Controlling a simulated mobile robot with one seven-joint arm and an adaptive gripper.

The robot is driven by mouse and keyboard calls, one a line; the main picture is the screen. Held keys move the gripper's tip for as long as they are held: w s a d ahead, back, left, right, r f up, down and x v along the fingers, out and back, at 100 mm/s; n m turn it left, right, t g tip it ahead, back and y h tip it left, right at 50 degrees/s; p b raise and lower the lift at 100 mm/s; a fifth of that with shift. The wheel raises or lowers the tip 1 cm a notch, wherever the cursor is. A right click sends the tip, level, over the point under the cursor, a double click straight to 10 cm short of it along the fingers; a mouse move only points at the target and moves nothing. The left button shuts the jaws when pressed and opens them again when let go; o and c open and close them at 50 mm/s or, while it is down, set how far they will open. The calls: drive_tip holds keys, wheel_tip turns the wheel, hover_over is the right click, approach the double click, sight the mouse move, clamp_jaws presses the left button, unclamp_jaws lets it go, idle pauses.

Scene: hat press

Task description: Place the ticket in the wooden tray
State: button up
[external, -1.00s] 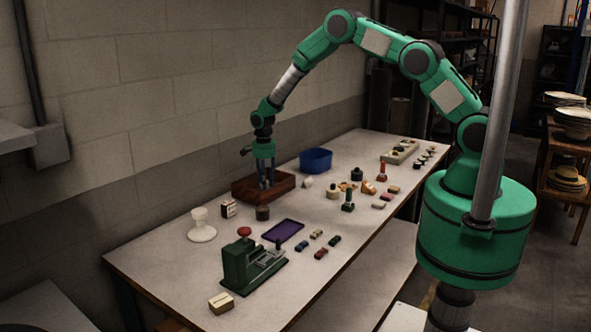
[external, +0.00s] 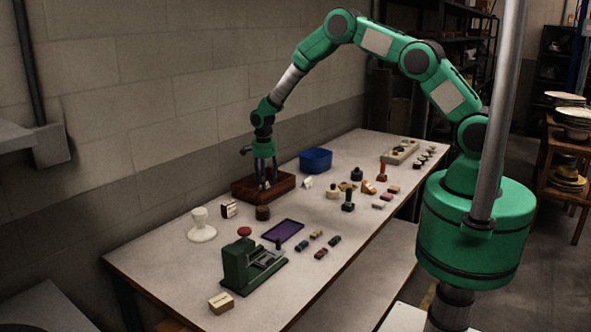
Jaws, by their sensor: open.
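The brown wooden tray (external: 242,188) stands on the table near the wall. My gripper (external: 266,184) points down with its fingertips low over the tray's inside. It is open, with its two fingers apart. I cannot make out the ticket for certain: the fingers and the tray's front wall hide part of the inside, and anything between the fingertips is too small to tell. A small white folded card (external: 307,183) stands on the table just right of the tray.
A dark round pot (external: 262,213) stands close in front of the tray, and a blue bin (external: 316,160) behind it to the right. A green press (external: 250,268), a purple pad (external: 283,231) and several small stamps are nearer.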

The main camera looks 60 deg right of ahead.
wheel_tip(320, 180, up, 11)
idle(0.5)
drive_tip(key=shift+r, duration=0.1)
idle(0.6)
drive_tip(key=s+r+n+t, duration=0.1)
drive_tip(key=s+r+n, duration=0.2)
drive_tip(key=s+r, duration=0.6)
drive_tip(key=s+r+n+t, duration=0.1)
drive_tip(key=s+r+n, duration=0.3)
drive_tip(key=r, duration=0.9)
drive_tip(key=s+r+n+t, duration=0.1)
drive_tip(key=s+r+n, duration=0.1)
drive_tip(key=s+r, duration=0.75)
drive_tip(key=s+r+n+t, duration=0.1)
drive_tip(key=s+r+n, duration=0.1)
drive_tip(key=s, duration=0.7)
drive_tip(key=s+d+r+n+t, duration=0.1)
drive_tip(key=s+r+n, duration=0.2)
drive_tip(key=s, duration=0.7)
drive_tip(key=s+r+n, duration=0.2)
drive_tip(key=s+n, duration=0.2)
drive_tip(key=s, duration=0.6)
drive_tip(key=shift+s+d+r+t, duration=0.15)
drive_tip(key=shift+s+d+t, duration=0.1)
drive_tip(key=shift+t, duration=0.15)
